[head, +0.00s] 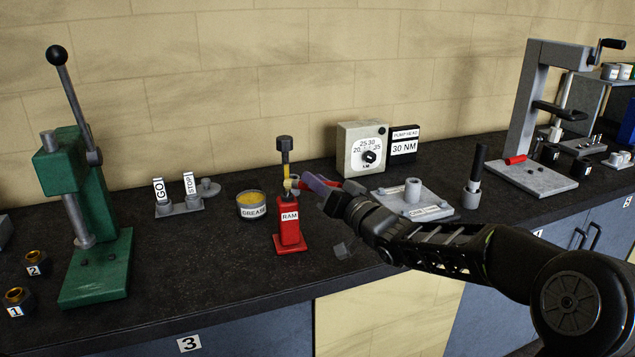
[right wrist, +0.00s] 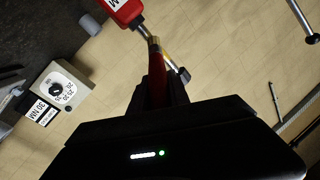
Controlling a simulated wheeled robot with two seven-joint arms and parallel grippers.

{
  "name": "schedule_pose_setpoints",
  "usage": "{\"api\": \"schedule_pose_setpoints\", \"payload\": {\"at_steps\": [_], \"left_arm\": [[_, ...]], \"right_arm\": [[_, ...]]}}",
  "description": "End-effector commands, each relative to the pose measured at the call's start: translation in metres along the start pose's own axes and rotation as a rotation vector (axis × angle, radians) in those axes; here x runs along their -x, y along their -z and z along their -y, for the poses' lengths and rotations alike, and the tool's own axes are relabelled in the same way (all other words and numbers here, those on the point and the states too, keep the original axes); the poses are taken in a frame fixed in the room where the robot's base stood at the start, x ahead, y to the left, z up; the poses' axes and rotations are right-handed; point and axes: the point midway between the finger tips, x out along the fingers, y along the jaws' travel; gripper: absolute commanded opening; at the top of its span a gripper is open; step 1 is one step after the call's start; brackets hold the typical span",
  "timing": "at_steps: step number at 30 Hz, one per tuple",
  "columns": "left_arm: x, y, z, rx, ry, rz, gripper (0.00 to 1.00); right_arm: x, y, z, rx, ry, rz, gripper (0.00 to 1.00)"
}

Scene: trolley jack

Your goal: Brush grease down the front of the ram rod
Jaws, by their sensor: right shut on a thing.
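The red ram (head: 289,228), labelled RAM, stands upright on the bench. Its rod (head: 286,170) rises from the top to a dark cap (head: 284,143). The upper stretch of the rod looks yellow. My right gripper (head: 324,192) is shut on a red-handled brush (right wrist: 157,75), just right of the rod. The brush's tip is at the lower part of the rod, close to the ram's top; whether it touches I cannot tell. The ram (right wrist: 120,9) also shows upside down in the right wrist view. The open grease tin (head: 252,206) holds yellow grease, left of the ram. My left gripper is out of view.
A green press (head: 90,215) and GO and STOP gauges (head: 178,200) stand left. A torque tester (head: 362,148), a grey plate (head: 415,203) and a dark-handled tool (head: 475,178) stand right.

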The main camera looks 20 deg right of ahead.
Motion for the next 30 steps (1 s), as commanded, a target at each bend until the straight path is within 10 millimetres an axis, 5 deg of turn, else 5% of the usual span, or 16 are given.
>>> {"api": "schedule_pose_setpoints", "payload": {"at_steps": [30], "left_arm": [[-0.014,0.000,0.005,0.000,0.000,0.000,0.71]], "right_arm": [[0.002,-0.015,-0.007,0.000,0.000,0.000,0.00]]}}
